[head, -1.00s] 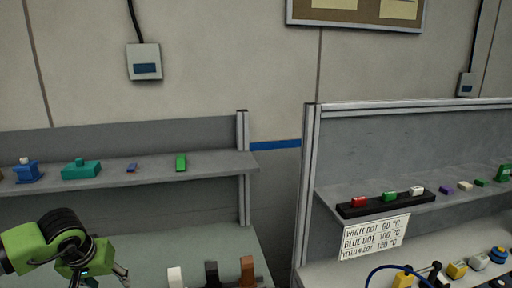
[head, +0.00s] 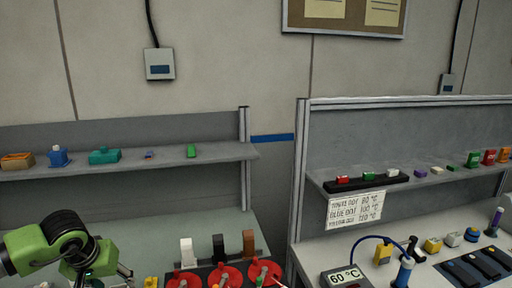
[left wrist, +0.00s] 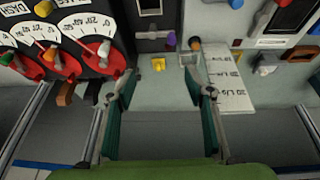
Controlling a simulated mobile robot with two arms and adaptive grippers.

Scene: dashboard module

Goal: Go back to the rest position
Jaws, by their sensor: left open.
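My left gripper (head: 122,272) shows at the lower left of the head view, at the end of my green and black arm. In the left wrist view my left gripper (left wrist: 162,92) has its two fingers spread apart, with nothing between them. Beyond the fingertips is a small yellow piece (left wrist: 158,64). The dashboard module's red dials (head: 225,274) stand at the bottom of the head view, right of the gripper. They also show with white scales at the upper left of the left wrist view (left wrist: 70,65). My right gripper is in neither view.
A left shelf (head: 215,152) holds small coloured blocks. A right shelf (head: 330,180) holds more blocks above a temperature sign (head: 355,207). A box reading 60 °C (head: 345,276) and a blue cable stand on the right bench. A white printed sheet (left wrist: 228,85) lies near the right finger.

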